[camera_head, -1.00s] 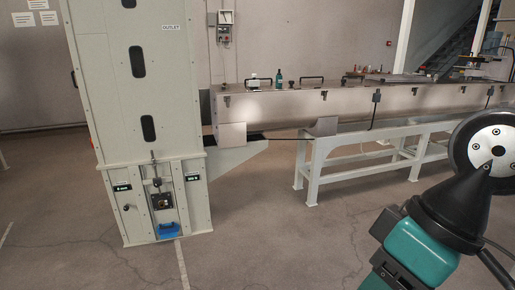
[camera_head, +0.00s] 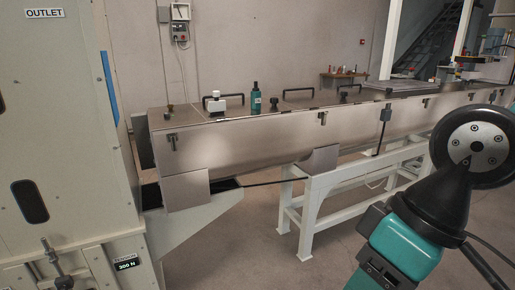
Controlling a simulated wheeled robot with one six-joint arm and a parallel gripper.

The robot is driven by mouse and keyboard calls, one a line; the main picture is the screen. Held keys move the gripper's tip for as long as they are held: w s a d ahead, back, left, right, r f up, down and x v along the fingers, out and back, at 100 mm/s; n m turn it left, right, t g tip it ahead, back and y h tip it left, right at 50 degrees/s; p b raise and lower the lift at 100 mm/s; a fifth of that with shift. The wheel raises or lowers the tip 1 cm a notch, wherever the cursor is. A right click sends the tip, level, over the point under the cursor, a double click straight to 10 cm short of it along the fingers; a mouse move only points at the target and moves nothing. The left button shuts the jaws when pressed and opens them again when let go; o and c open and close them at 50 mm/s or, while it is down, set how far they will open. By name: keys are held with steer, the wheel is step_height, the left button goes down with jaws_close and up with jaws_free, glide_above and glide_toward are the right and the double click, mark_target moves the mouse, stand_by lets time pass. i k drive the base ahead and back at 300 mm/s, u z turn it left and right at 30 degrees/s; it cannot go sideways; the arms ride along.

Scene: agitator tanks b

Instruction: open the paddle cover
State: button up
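A long metal trough (camera_head: 250,143) with flat lids runs from the left middle to the right. The lids look shut. Black bar handles (camera_head: 299,92) and dark knobs stand on top, and latches (camera_head: 172,142) show along the front side. I cannot tell which lid is the paddle cover. My teal and black arm is at the right, in front of the trough in the picture.
A teal bottle (camera_head: 256,99) and a white container (camera_head: 214,103) stand on the trough's left lids. A pale cabinet marked OUTLET (camera_head: 60,130) fills the left. A pale green support frame (camera_head: 310,205) stands under the trough. The floor (camera_head: 240,255) in front is clear.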

mark_target(314, 100)
steer(key=z, duration=0.15)
steer(key=i, duration=0.95)
steer(key=z, duration=0.6)
steer(key=i, duration=1.25)
steer(key=u, duration=0.5)
steer(key=i, duration=0.65)
steer(key=u, duration=0.55)
